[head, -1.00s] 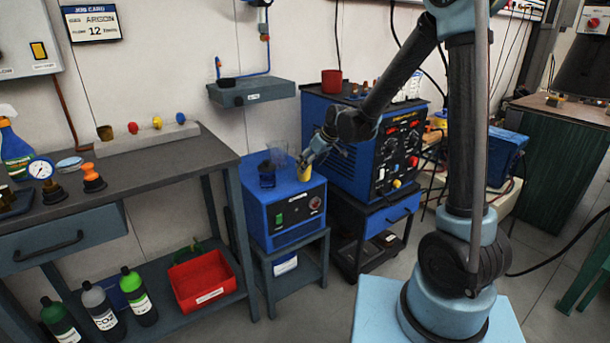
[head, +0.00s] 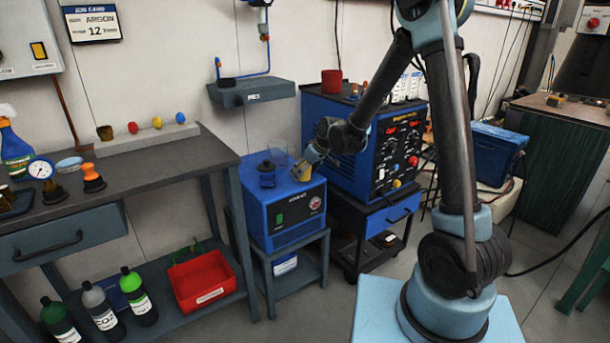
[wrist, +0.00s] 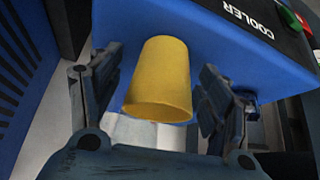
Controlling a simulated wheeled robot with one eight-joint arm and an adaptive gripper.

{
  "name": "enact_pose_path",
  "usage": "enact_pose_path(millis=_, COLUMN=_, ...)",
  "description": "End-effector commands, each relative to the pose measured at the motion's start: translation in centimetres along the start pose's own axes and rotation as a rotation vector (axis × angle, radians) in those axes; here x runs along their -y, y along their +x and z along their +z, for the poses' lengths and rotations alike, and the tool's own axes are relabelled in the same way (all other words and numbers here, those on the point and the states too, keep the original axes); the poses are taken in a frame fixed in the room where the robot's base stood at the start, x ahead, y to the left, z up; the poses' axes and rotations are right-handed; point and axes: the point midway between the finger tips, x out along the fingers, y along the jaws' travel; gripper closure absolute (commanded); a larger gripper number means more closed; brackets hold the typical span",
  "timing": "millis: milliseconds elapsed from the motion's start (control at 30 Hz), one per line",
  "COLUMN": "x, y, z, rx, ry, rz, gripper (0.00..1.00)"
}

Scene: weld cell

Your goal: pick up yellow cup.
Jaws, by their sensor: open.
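The yellow cup (head: 301,173) is at the right side of the blue cooler's top (head: 275,193) in the head view, partly hidden by my gripper (head: 311,157). In the wrist view the yellow cup (wrist: 160,82) appears between the two fingers of my gripper (wrist: 160,75). The fingers are apart, one on each side of the cup, with a visible gap on both sides. I cannot tell how far the fingertips reach along the cup.
The blue welder (head: 350,140) is close on the right. A grey wall shelf (head: 252,92) hangs above. A workbench (head: 130,178) is at left.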

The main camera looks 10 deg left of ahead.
Motion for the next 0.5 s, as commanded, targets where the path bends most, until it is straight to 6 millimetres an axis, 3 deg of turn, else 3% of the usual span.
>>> enact_pose_path(millis=67, x=0.01, y=-0.01, z=0.0, rx=0.0, ry=0.0, rz=0.0, gripper=0.32)
enact_pose_path(millis=200, x=0.01, y=-0.02, z=0.0, rx=0.0, ry=0.0, rz=0.0, gripper=0.64)
enact_pose_path(millis=267, x=0.01, y=-0.03, z=0.0, rx=0.0, ry=0.0, rz=0.0, gripper=0.75)
enact_pose_path(millis=500, x=0.0, y=-0.03, z=0.01, rx=0.0, ry=0.0, rz=0.0, gripper=0.77)
